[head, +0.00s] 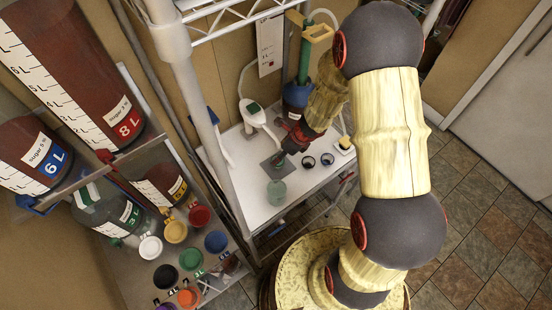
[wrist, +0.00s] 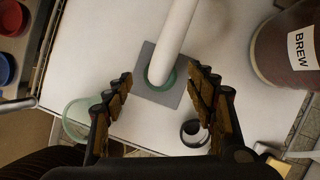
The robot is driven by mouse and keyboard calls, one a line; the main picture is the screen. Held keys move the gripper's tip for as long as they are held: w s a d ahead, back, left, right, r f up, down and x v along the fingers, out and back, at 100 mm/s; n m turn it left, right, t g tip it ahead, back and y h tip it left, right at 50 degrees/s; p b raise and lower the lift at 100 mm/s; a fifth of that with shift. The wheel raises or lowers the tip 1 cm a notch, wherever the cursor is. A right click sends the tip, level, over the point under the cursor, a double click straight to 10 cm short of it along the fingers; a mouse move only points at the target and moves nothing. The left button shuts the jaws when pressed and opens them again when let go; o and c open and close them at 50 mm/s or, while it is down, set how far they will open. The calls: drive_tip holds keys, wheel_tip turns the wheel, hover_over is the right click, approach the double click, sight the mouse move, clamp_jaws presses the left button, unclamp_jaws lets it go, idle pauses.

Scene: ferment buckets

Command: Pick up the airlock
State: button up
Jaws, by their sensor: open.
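No part is plainly labelled as the airlock. The likeliest is a green, ring-shaped piece (wrist: 158,86) on a grey square pad (wrist: 144,96) on the white table. The end of a white tube covers much of it in the wrist view. My gripper (wrist: 158,80) is open, with one finger on each side of this piece in the picture; nothing is held. I cannot tell the height gap. In the head view my gripper (head: 283,158) is over the pad (head: 266,166) and hides part of it.
A translucent green cup (head: 276,192) stands in front of the pad. Two dark rings or small cups (head: 308,161) (head: 327,159) lie to the right. A bucket marked BREW (wrist: 290,50) stands close by. A white device (head: 251,112) stands behind. A rack post (head: 205,130) is at left.

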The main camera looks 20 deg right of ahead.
sight(278, 164)
drive_tip(key=shift+a+f, duration=0.25)
drive_tip(key=shift+f, duration=0.65)
drive_tip(key=x, duration=0.3)
drive_tip(key=b+x, duration=0.1)
drive_tip(key=shift+s+d+f, duration=0.1)
drive_tip(key=shift+d+f, duration=0.15)
drive_tip(key=shift+w+a+f, duration=0.15)
drive_tip(key=shift+w+f, duration=0.1)
drive_tip(key=shift+f, duration=0.2)
drive_tip(key=shift+c, duration=0.3)
drive_tip(key=c, duration=1.1)
drive_tip(key=shift+c, duration=0.8)
drive_tip(key=shift+r, duration=0.15)
